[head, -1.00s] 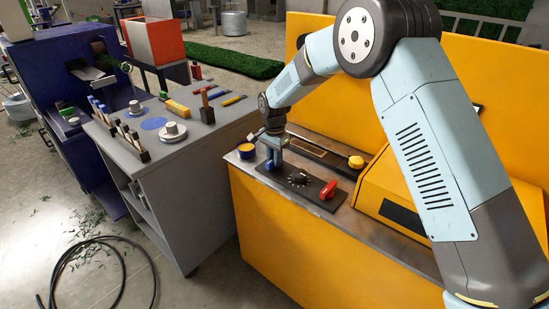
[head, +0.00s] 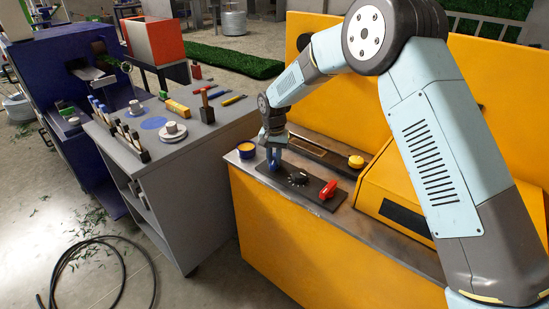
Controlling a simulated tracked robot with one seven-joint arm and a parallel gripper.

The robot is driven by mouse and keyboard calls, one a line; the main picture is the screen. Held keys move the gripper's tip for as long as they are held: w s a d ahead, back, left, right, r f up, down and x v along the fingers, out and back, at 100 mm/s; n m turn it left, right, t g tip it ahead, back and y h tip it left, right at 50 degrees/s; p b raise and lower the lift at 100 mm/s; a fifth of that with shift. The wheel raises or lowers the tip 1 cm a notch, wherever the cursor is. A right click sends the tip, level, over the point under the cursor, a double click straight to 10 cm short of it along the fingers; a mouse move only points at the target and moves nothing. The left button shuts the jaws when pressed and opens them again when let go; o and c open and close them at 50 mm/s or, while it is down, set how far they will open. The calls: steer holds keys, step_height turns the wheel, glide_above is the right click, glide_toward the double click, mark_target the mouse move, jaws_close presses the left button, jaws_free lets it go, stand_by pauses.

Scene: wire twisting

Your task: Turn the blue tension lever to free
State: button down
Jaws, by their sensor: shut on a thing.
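The blue tension lever (head: 275,164) stands on the left end of a dark control panel (head: 312,190) on the yellow machine. My gripper (head: 272,150) reaches down over it from above and is shut on it. The gripper hides the lever's upper part, and the fingertips are small in this view. Any markings for the lever's positions are too small to read.
A black dial (head: 298,178) and a red lever (head: 328,189) sit to the right on the same panel. A yellow-topped round tin (head: 246,150) stands close on the left. A yellow knob (head: 356,161) is behind. A grey bench (head: 200,150) with tools stands left.

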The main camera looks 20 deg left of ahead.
mark_target(274, 158)
steer(key=n, duration=0.5)
steer(key=shift+n, duration=0.3)
steer(key=n, duration=0.6)
steer(key=shift+n, duration=0.4)
steer(key=c, duration=1)
jaws_free()
step_height(274, 158, up, 14)
steer(key=shift+f, duration=0.15)
